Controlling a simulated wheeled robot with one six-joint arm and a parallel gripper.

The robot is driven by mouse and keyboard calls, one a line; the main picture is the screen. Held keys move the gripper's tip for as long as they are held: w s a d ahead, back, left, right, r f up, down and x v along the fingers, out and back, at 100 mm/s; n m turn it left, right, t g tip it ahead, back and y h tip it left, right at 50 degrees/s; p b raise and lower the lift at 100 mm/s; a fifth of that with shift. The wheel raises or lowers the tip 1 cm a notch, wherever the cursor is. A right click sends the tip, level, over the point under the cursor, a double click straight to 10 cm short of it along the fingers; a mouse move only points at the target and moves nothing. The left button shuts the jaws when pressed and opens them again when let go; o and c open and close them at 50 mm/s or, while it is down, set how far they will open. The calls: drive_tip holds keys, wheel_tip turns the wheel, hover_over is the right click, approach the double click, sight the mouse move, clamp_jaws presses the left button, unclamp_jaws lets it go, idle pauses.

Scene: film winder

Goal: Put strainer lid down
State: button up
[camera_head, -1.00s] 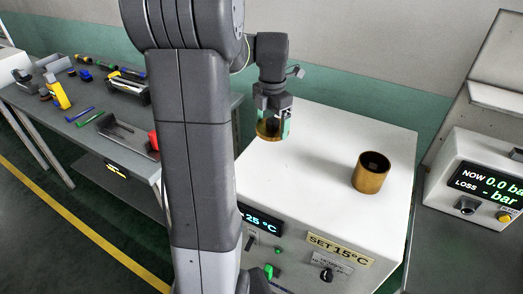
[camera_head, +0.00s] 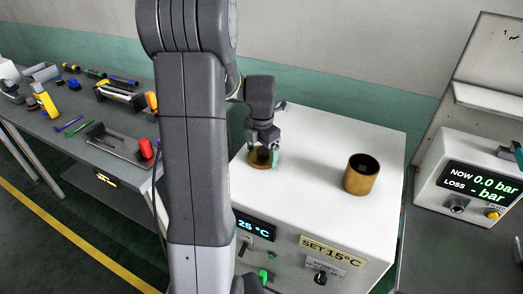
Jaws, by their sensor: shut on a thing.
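My gripper (camera_head: 264,157) is at the left part of the white cabinet top (camera_head: 315,160), its fingers pointing down. It is shut on a small brass-coloured strainer lid (camera_head: 257,164), partly hidden by the fingers. The lid is at or very close to the cabinet top; I cannot tell whether it touches. A brass-coloured open cylinder (camera_head: 361,176), dark inside, stands upright on the right part of the same top, apart from the gripper.
The cabinet front has a display and a SET 15°C label (camera_head: 331,251). A grey bench (camera_head: 70,120) with tools stands at the left. A pressure unit (camera_head: 477,185) stands at the right. The cabinet top between lid and cylinder is clear.

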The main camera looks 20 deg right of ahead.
sight(262, 150)
drive_tip(key=o, duration=0.9)
wheel_tip(262, 150, up, 12)
drive_tip(key=shift+r, duration=0.1)
drive_tip(key=shift+f, duration=4.4)
